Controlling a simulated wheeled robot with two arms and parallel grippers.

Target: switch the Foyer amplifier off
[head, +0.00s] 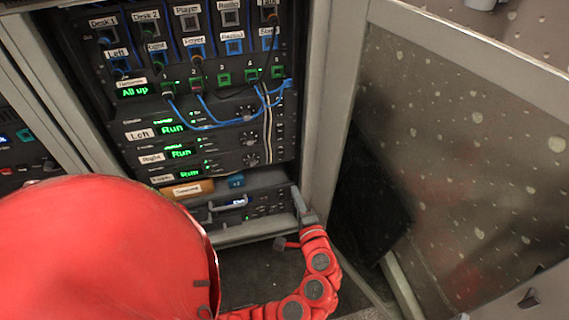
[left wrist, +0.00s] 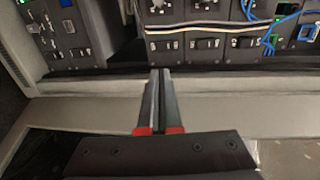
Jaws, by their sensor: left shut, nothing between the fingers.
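The Foyer amplifier (head: 222,168) is the lowest of three stacked amplifiers in the rack. Its small label is hard to read, and its green display reads Run. In the left wrist view several dark rocker switches show in a row; the leftmost of three (left wrist: 164,45) seems to be on the lowest amplifier, but I cannot read its label or tell its position. My left gripper (head: 300,203) is shut and empty, at the rack's right edge, below and right of the amplifiers. Its closed fingers (left wrist: 157,75) point toward the rack, apart from the switches. My right gripper is not in view.
The Left amplifier (head: 204,126) and Right amplifier (head: 206,152) also read Run. Blue cables (head: 204,112) hang from the patch row above. An orange labelled box (head: 187,190) sits below. An open door panel (head: 470,150) stands on the right.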

